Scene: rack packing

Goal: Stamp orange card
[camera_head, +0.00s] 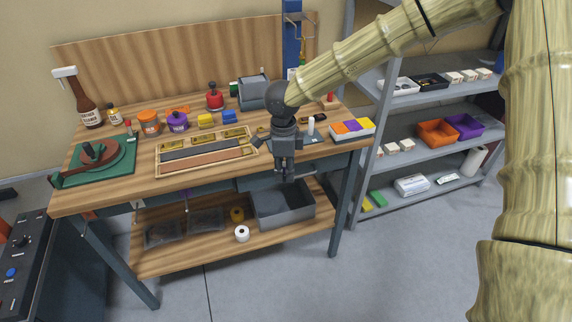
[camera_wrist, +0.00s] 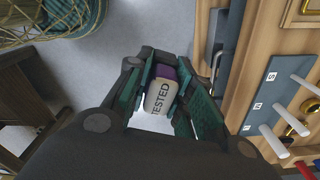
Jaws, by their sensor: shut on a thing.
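My gripper (camera_head: 285,172) hangs in front of the workbench's front edge, pointing down. In the wrist view my gripper (camera_wrist: 172,100) is shut on a small block marked TESTED (camera_wrist: 160,97), white with a purple part at its far end. The block is hidden or too small to make out in the head view. An orange card (camera_head: 339,128) lies beside purple and yellow pieces in a white holder (camera_head: 352,137) at the bench's right front. The orange card is not seen in the wrist view.
The workbench (camera_head: 120,180) carries a long wooden tray (camera_head: 160,168), a green turntable-like device (camera_head: 112,165), and several jars. A dark panel with white pegs (camera_wrist: 262,100) lies along the bench edge. A grey shelf rack (camera_head: 415,100) stands right. A grey bin (camera_head: 283,212) sits below.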

